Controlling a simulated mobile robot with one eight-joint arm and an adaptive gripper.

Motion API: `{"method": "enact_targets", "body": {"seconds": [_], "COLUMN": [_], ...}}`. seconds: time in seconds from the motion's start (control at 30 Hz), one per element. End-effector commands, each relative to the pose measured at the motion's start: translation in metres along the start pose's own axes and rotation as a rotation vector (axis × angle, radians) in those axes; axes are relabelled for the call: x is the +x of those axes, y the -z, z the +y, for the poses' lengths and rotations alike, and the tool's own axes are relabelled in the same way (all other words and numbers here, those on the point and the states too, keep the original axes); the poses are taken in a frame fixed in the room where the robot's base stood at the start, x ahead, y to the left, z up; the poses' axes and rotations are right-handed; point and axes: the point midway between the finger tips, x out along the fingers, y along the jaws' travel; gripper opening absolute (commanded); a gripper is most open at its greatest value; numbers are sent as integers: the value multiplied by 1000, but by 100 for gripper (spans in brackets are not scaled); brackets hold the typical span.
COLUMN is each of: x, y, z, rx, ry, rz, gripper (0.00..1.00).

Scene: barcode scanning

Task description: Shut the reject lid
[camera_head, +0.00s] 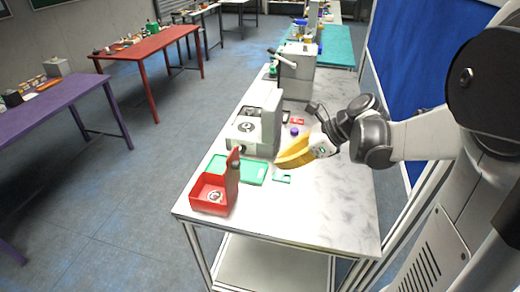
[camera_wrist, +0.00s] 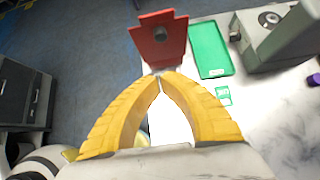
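The red reject box (camera_head: 208,194) sits at the near left corner of the white table. Its red lid (camera_head: 233,176) stands up open on the box's right side. In the wrist view the lid (camera_wrist: 172,52) rises just beyond my fingertips, with a dark round knob on it; the box itself is mostly hidden behind it. My gripper (camera_head: 278,164) has yellow fingers and is to the right of the lid, with a gap between them in the head view. In the wrist view the fingertips (camera_wrist: 161,77) meet with nothing seen between them.
A green tray (camera_head: 250,171) lies behind the box, with a small green card (camera_head: 282,179) to its right. A grey scanner-like device (camera_head: 262,127) stands farther back, with a small purple object (camera_head: 294,131) beside it. The table's near right is clear.

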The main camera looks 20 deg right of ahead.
Motion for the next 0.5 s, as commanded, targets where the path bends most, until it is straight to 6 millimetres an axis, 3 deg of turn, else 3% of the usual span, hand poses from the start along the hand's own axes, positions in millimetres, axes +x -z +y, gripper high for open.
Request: {"method": "enact_targets", "body": {"seconds": [0.4, 0.5], "x": [89, 100], "y": [2, -10], "z": [1, 1], "rx": [-7, -7], "ry": [-1, -2], "rz": [3, 3], "gripper": [0, 0]}}
